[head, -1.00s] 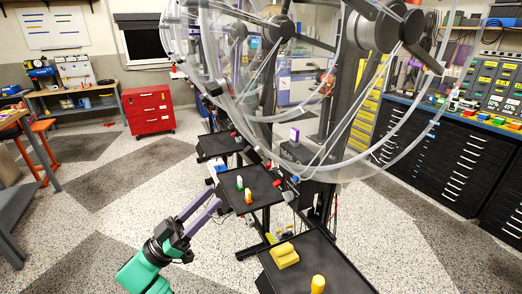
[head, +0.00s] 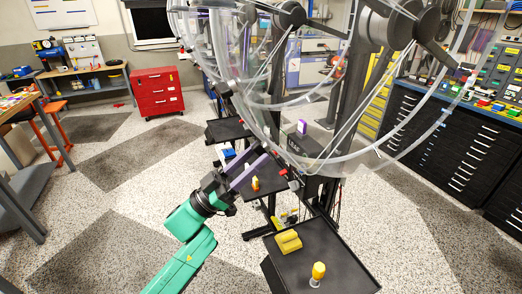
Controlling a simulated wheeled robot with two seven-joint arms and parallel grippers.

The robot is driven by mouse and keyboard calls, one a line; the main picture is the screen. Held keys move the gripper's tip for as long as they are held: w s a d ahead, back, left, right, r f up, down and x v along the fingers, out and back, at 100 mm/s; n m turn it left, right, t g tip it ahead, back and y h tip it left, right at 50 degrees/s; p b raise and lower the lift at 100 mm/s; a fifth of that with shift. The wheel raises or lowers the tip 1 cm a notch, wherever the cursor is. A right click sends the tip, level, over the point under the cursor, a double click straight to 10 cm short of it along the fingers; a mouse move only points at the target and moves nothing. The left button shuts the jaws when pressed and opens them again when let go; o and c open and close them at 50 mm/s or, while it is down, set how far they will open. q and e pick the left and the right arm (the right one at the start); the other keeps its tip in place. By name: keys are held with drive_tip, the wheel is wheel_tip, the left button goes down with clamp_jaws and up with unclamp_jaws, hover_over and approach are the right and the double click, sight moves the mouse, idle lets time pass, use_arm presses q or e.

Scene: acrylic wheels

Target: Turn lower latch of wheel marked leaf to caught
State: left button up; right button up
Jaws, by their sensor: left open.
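Large clear acrylic wheels stand in a row on dark posts; the nearer wheel (head: 370,163) fills the upper right, and another clear wheel (head: 262,128) is behind it. My left gripper (head: 265,154), with purple fingers on a green arm, is open and empty. Its tips are just left of the red piece, above the middle tray, with contact unclear. My right gripper is out of view.
The black middle tray (head: 270,186) holds small coloured pieces, partly hidden by my gripper. The front tray (head: 330,262) holds a yellow block (head: 288,241) and a yellow-topped piece (head: 318,272). A red cabinet (head: 156,92) stands behind.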

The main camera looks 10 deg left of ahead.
use_arm(q)
clamp_jaws()
drive_tip(key=m+b, duration=0.3)
drive_tip(key=m, duration=0.1)
drive_tip(key=shift+m, duration=0.3)
drive_tip(key=shift+f, duration=0.1)
